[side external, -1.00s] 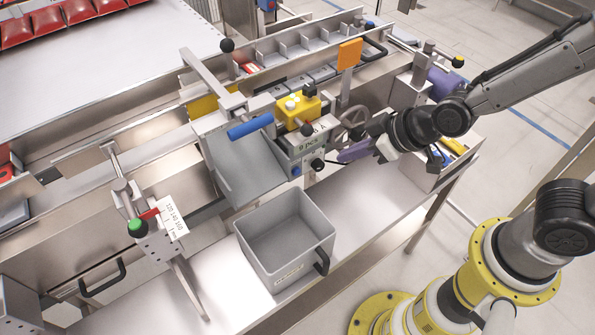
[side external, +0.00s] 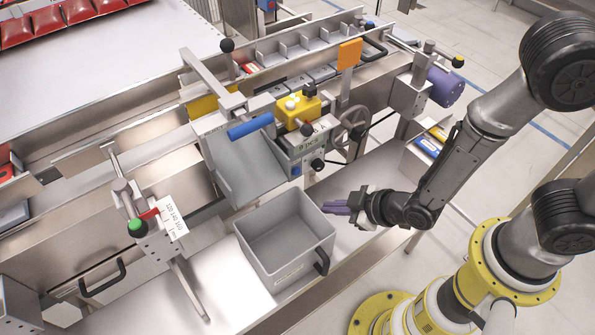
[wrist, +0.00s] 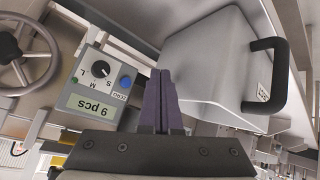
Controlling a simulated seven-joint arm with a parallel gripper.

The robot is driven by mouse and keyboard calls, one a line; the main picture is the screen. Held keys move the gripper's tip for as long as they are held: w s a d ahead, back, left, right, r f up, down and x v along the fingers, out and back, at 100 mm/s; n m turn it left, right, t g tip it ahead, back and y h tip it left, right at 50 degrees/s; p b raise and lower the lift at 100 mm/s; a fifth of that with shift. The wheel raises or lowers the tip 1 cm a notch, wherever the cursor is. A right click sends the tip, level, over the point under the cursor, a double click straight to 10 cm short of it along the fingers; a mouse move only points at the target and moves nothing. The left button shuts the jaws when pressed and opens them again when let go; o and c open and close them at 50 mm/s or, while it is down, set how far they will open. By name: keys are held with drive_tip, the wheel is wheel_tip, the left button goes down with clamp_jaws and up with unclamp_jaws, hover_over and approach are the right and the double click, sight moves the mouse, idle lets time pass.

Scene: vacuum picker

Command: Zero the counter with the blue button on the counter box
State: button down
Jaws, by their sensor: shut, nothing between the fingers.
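The counter box (side external: 308,152) stands at the front of the machine, above the grey bin. In the wrist view the counter box (wrist: 82,84) appears upside down, with a green display (wrist: 95,109) reading 9 pcs. The blue button (wrist: 125,82) is beside a black selector knob (wrist: 100,69) marked S, M, L; it also shows small in the side view (side external: 296,171). My gripper (side external: 328,207) is shut, its purple fingers together and empty, in front of and below the box, apart from it. In the wrist view the fingertips (wrist: 161,72) lie right of the button.
A grey bin (side external: 255,250) with a black handle stands on the steel shelf close to my fingers. A handwheel (side external: 350,128) and a yellow block (side external: 298,108) are near the box. A blue-handled chute (side external: 250,126) is left of it. The shelf front has free room.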

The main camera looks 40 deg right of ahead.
drive_tip(key=w, duration=0.8)
drive_tip(key=shift+w, duration=0.4)
drive_tip(key=shift+w, duration=0.15)
idle(1.7)
drive_tip(key=shift+w, duration=0.25)
drive_tip(key=shift+w, duration=0.35)
idle(0.7)
idle(0.3)
drive_tip(key=shift+s, duration=0.8)
drive_tip(key=shift+s, duration=2.5)
